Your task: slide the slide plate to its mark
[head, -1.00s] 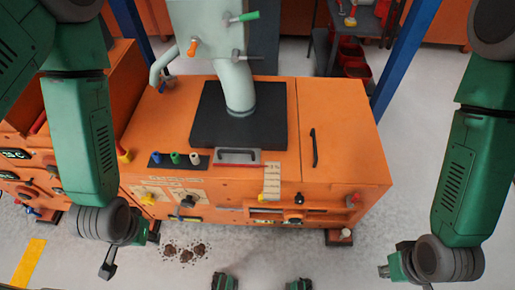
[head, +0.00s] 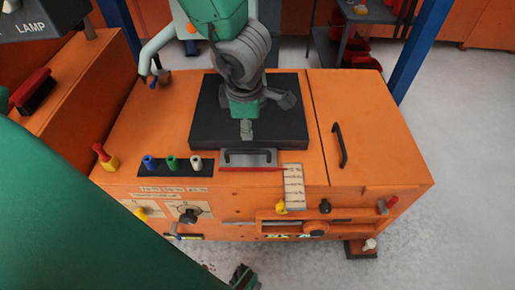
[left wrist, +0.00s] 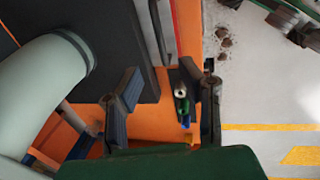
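The slide plate (head: 235,158) is a grey metal plate with a dark bar handle, at the front edge of the black block on the orange machine. A thin red line runs along its front edge towards a pale, marked strip (head: 293,187) on its right; the writing is too small to read. My left gripper (head: 265,113) is above the black block, behind the plate in the picture, and holds nothing. In the left wrist view its fingers (left wrist: 168,100) are spread apart, and the slide plate's handle (left wrist: 161,30) shows above them, apart from them.
Blue, green and white knobs (head: 172,163) stand left of the plate. The pale pipe (left wrist: 40,85) rises beside my left gripper. A black handle (head: 339,145) is on the right lid. A red-and-yellow lever (head: 105,157) stands at the left.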

